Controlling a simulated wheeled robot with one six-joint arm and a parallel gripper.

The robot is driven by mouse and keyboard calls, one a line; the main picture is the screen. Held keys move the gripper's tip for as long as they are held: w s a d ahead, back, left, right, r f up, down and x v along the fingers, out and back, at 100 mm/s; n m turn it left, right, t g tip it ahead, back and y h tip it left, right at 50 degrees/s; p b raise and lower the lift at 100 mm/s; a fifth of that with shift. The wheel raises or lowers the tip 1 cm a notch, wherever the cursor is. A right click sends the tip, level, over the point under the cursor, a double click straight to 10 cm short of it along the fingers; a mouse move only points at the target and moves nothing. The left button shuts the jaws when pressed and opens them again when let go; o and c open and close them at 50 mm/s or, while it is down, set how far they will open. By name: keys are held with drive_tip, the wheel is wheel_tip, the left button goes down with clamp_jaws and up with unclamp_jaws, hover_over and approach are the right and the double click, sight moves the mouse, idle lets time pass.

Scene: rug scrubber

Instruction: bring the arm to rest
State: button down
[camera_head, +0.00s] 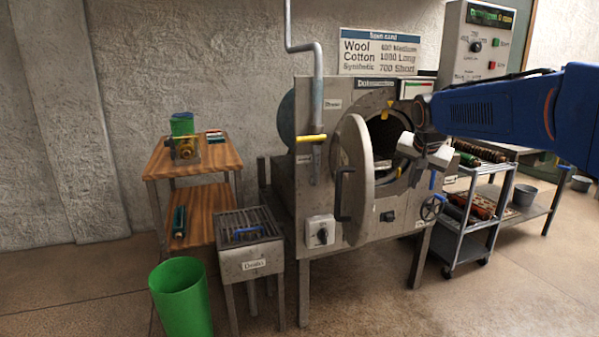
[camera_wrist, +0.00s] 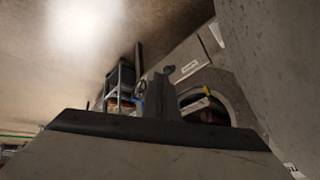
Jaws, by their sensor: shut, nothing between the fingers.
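My blue arm (camera_head: 500,108) reaches in from the right of the head view. Its pale gripper (camera_head: 424,150) is in front of the round opening of the grey machine (camera_head: 285,165), at the opening's right side. The gripper is shut and holds nothing. The machine's round door (camera_head: 352,185) stands open to the left of the gripper. In the wrist view my gripper (camera_wrist: 166,100) shows dark at the lower middle, with the machine's round opening (camera_wrist: 205,108) beyond it. I cannot tell the exact gap between the gripper and the machine.
A handwheel (camera_head: 431,208) is just below the gripper. A steel trolley (camera_head: 480,215) with brushes stands right of the machine. A grated drain stand (camera_head: 245,240), green bin (camera_head: 182,297) and wooden shelf (camera_head: 192,157) are at left. The front floor is clear.

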drive_tip(key=s+a+f+n, duration=0.1)
drive_tip(key=s+f, duration=0.4)
drive_tip(key=s, duration=0.8)
drive_tip(key=s+a+f+n+g+y, duration=0.1)
drive_tip(key=s+f+n, duration=0.2)
drive_tip(key=s, duration=1)
drive_tip(key=s+a+f+n, duration=0.1)
drive_tip(key=s+f+n, duration=0.2)
drive_tip(key=s+f, duration=0.6)
drive_tip(key=s, duration=0.4)
drive_tip(key=shift+a+g+y, duration=0.3)
drive_tip(key=shift+a, duration=0.05)
drive_tip(key=shift+s, duration=0.1)
